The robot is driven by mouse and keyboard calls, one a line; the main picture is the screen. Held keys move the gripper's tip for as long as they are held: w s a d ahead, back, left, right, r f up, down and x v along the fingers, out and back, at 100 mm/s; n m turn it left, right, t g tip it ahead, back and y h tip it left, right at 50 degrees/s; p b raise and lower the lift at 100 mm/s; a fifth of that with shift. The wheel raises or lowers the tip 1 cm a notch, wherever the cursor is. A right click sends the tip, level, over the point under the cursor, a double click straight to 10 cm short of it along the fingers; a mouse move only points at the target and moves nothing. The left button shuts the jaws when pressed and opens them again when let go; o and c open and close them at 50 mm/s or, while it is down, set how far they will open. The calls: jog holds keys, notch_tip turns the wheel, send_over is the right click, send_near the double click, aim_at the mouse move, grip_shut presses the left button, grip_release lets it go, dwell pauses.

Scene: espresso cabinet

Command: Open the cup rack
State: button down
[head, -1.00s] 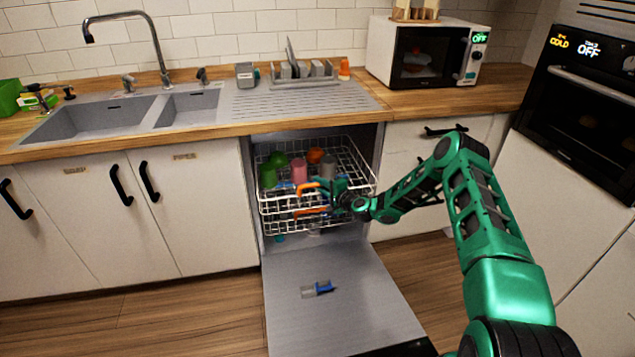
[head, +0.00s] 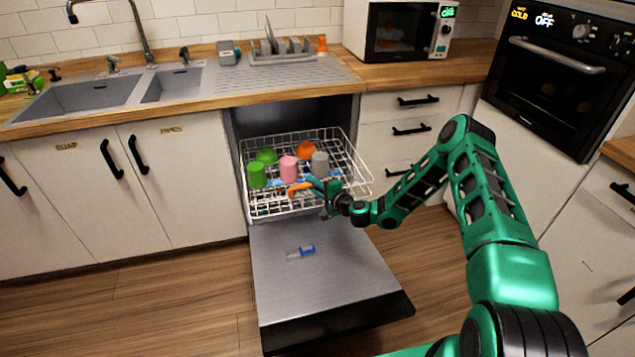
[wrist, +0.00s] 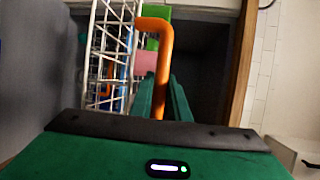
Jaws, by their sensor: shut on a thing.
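The cup rack (head: 250,203) is a white wire rack, out of the dishwasher cavity and above the lowered door. It holds a green cup (head: 256,174), a pink cup (head: 288,169), a grey cup (head: 319,164) and an orange item (head: 306,150). My gripper (head: 318,186) is at the rack's front, shut on its orange handle (head: 297,190). In the wrist view the orange handle (wrist: 163,52) runs between my green fingers (wrist: 162,92), with rack wires at left.
The dishwasher door (head: 330,285) lies open and low, with a small blue-and-clear item (head: 305,251) on it. The wooden counter (head: 210,103) runs above the cavity. Drawers (head: 410,115) stand to the right. The floor at left is clear.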

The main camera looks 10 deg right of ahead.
jog(key=shift+s+d+f, duration=0.2)
jog(key=shift+s, duration=0.15)
jog(key=c, duration=1.7)
grip_release()
jog(key=shift+w, duration=0.1)
jog(key=shift+r, duration=0.1)
jog(key=v, duration=1)
jog(key=shift+s+d, duration=0.15)
jog(key=shift+s, duration=0.15)
